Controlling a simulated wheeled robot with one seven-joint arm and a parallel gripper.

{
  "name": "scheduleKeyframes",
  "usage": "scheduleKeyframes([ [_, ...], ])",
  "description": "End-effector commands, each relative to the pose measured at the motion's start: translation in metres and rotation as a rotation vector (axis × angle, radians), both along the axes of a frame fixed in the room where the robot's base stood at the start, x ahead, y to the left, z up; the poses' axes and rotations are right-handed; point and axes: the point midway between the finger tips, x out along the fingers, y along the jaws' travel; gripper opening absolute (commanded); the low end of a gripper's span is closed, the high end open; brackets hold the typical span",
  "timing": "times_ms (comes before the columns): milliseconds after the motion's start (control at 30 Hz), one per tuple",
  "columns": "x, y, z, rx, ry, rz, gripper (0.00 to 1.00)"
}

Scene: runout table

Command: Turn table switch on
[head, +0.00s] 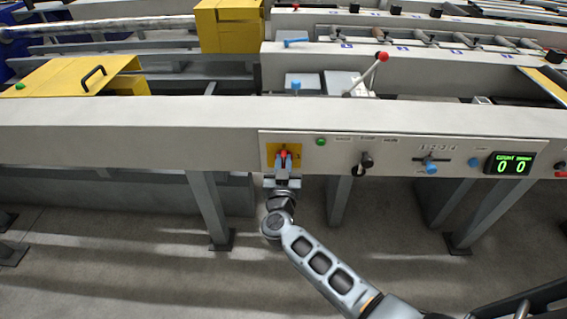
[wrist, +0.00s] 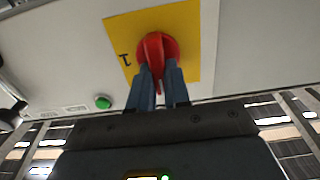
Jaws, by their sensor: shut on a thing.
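The table switch is a red rotary knob (wrist: 157,48) on a yellow plate (wrist: 190,22) on the panel. In the wrist view its raised grip stands nearly upright, tilted slightly. A black mark like a "1" shows on the plate to the left of the knob. My gripper (wrist: 160,80) is shut on the knob's grip, one finger on each side. In the head view my gripper (head: 284,162) reaches the knob from below, and the fingers cover part of it. A green round light or button (head: 321,141) sits to the right of the plate.
The panel (head: 400,145) also carries a black knob (head: 366,160), a slider with a blue handle (head: 431,168), a blue button (head: 473,162) and a green display (head: 508,163) reading 0 0. A red-balled lever (head: 382,57) stands behind. Table legs (head: 208,210) stand below.

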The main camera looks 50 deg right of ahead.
Motion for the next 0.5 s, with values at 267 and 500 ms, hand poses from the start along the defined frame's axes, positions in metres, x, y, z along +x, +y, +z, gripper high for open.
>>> scheduleKeyframes([
  [267, 0.0005, -0.0008, 0.0007, 0.002, -0.004, -0.001, 0.0],
  [500, 0.0001, -0.0014, 0.0017, 0.036, -0.047, -0.001, 0.0],
])
